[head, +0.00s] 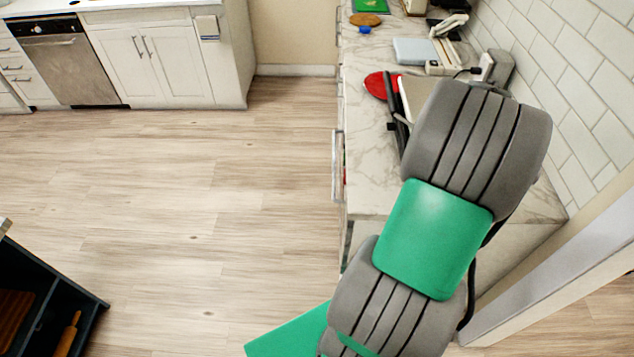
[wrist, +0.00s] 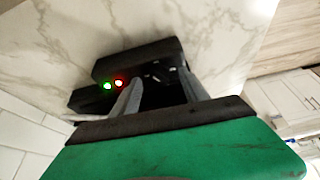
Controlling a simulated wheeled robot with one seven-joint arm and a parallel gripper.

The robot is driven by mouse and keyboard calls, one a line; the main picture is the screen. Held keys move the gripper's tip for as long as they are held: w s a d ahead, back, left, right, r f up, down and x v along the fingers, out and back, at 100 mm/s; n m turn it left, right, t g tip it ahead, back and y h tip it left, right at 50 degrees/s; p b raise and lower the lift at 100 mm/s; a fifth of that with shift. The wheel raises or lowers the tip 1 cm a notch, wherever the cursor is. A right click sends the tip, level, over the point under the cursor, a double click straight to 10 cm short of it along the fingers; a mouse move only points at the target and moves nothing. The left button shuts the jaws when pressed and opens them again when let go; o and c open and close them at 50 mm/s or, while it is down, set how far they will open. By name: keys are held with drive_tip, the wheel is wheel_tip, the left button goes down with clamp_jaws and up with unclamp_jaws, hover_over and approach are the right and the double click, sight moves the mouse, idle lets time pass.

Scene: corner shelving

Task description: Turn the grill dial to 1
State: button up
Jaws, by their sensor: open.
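In the wrist view a black appliance (wrist: 135,57), which looks like the grill, stands on the marble counter. It has a green light (wrist: 107,86) and a red light (wrist: 119,83) on its face. Small pale marks show to the right of the lights, but I cannot make out the dial or its numbers. My gripper (wrist: 160,80) is open, its two grey fingers apart and reaching to the appliance's front. The left finger is just right of the red light. I cannot tell whether a finger touches it. In the head view my arm hides the gripper and most of the appliance.
The marble counter (head: 373,190) runs along the tiled wall (head: 590,85) on the right. A red round item (head: 376,85) lies beside my arm. A pale blue-grey box (head: 414,51) and a wooden disc (head: 365,19) stand farther back. The wood floor (head: 220,200) at left is clear.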

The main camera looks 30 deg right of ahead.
drive_tip(key=b+v, duration=0.3)
drive_tip(key=v, duration=0.4)
drive_tip(key=w+a+f+n+b, duration=0.1)
drive_tip(key=a+f+b, duration=0.1)
drive_tip(key=a, duration=0.8)
drive_tip(key=w+a+f+n+y+b, duration=0.1)
drive_tip(key=w+a+f+n+b, duration=0.1)
drive_tip(key=a, duration=0.8)
drive_tip(key=w+a+f+n+y+b, duration=0.1)
drive_tip(key=w+a+f+n, duration=0.1)
drive_tip(key=a, duration=0.9)
drive_tip(key=shift+b, duration=0.4)
drive_tip(key=shift+w+a+f, duration=0.1)
drive_tip(key=shift+w, duration=0.05)
